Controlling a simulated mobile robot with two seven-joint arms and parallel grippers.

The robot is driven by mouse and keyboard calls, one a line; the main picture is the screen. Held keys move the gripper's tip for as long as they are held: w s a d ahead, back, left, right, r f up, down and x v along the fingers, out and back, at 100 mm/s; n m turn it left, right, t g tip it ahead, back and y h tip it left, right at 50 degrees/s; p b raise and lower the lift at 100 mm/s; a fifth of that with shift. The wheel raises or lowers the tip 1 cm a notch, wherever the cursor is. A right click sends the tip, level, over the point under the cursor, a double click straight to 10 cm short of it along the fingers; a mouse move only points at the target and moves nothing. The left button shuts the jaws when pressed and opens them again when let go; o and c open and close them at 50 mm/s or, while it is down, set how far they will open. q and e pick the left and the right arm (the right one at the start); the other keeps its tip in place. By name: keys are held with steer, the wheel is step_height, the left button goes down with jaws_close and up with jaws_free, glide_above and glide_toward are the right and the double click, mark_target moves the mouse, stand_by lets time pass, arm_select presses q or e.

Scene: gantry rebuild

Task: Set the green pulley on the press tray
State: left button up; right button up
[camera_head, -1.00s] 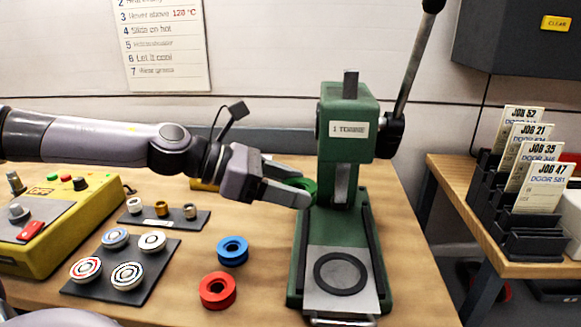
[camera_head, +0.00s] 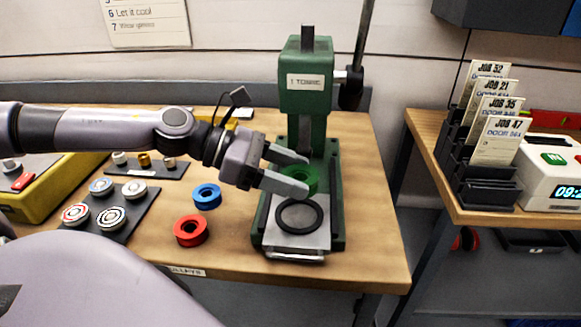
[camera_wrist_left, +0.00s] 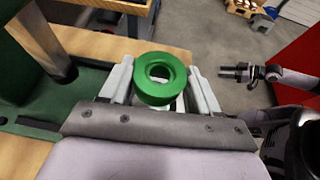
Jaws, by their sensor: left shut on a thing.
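My left gripper (camera_head: 304,174) is shut on the green pulley (camera_head: 313,180), which sits between its fingertips. In the head view the pulley shows at the back edge of the press tray (camera_head: 291,241), in front of the ram of the green press (camera_head: 305,85). The tray is a pale plate with a black ring (camera_head: 299,215) on it. The pulley appears held above the plate; the exact gap cannot be told. The left wrist view shows the pulley (camera_wrist_left: 160,78) between both fingers. My right gripper (camera_wrist_left: 238,72) shows small in that view, away from the table.
A blue pulley (camera_head: 206,197) and a red pulley (camera_head: 190,231) lie on the bench left of the press. A dark mat (camera_head: 98,236) with several pale discs lies farther left. The press lever (camera_head: 362,50) rises at the right. Job cards (camera_head: 495,135) stand on the side table.

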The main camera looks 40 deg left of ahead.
mark_target(290, 215)
arm_select(q)
steer(key=shift+f+b, duration=0.5)
steer(key=shift+f, duration=0.05)
steer(key=shift+f+b, duration=1)
steer(key=shift+f, duration=0.15)
steer(key=shift+f+b, duration=1.35)
steer(key=shift+f, duration=0.1)
steer(key=shift+f, duration=0.2)
steer(key=o, duration=1.2)
steer(key=shift+o, duration=0.2)
